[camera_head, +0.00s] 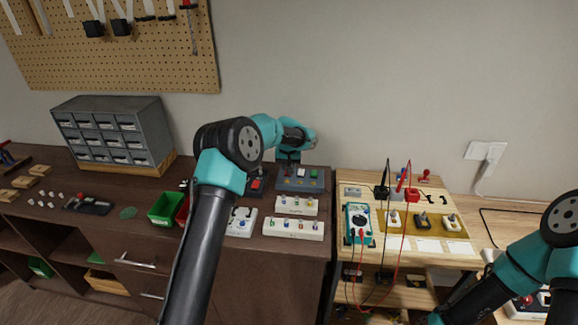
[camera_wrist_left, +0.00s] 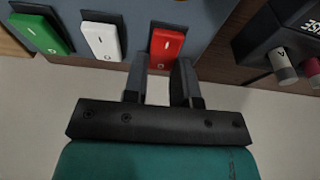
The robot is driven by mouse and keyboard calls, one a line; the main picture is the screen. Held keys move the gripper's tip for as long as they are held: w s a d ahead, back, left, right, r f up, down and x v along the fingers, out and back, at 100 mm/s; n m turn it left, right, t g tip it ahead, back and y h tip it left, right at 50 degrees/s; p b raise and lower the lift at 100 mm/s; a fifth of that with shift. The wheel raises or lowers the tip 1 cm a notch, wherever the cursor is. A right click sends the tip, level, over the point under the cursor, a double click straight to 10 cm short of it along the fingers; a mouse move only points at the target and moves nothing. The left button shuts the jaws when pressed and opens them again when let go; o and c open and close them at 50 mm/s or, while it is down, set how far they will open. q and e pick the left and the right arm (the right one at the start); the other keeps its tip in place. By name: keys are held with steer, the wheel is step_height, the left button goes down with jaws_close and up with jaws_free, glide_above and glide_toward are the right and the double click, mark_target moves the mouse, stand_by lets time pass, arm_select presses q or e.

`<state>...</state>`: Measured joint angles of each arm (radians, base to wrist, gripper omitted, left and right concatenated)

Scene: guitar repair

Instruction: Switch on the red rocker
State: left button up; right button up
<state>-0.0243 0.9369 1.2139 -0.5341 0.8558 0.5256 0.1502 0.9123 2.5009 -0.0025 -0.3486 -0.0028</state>
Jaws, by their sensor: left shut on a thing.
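The red rocker (camera_wrist_left: 167,42) sits at the right end of a row on a blue-grey switch box, beside a white rocker (camera_wrist_left: 100,40) and a green rocker (camera_wrist_left: 40,33). My left gripper (camera_wrist_left: 161,68) is at its near end, one finger on each side, shut on it. The rocker's pressed side cannot be told. In the head view the switch box (camera_head: 293,186) stands at the back right of the dark bench, and my left gripper (camera_head: 288,158) is above its back left part, hiding the red rocker. My right gripper is out of view; only my right arm shows.
A dark box with knobs (camera_wrist_left: 285,62) stands close beside the switch box; in the head view it holds a red part (camera_head: 256,184). White strips with small parts (camera_head: 293,227) lie in front. A teal multimeter (camera_head: 358,222) with leads is on the light bench.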

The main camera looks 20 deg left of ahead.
mark_target(287, 178)
arm_select(q)
steer(key=shift+r, duration=0.1)
stand_by(0.3)
steer(key=o, duration=0.9)
steer(key=v, duration=1.7)
steer(key=shift+s+r, duration=0.1)
steer(key=shift+s, duration=0.3)
